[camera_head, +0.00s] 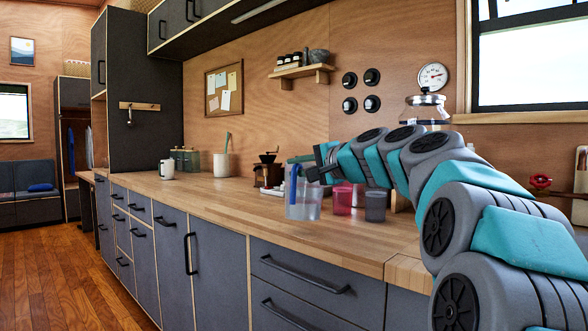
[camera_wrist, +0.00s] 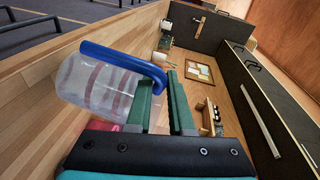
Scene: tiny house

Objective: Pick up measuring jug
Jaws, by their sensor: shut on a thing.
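The measuring jug (camera_head: 307,207) is clear, with a blue handle, near the front edge of the wooden counter in the head view. In the wrist view the jug (camera_wrist: 98,84) lies to the left, with red markings on its wall and its blue handle (camera_wrist: 122,55) arching toward my fingers. My gripper (camera_head: 297,160) reaches in from the right above the jug. Its green fingers (camera_wrist: 165,98) are shut on the handle, with a narrow gap between them. The exact contact is partly hidden behind the near finger. I cannot tell whether the jug's base touches the counter.
A pink cup (camera_head: 342,201) and a grey cup (camera_head: 375,206) stand just right of the jug. A coffee grinder (camera_head: 268,173) stands behind it. A white mug (camera_head: 166,169) and a utensil crock (camera_head: 222,165) are farther left. The counter's front left stretch (camera_head: 200,190) is clear.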

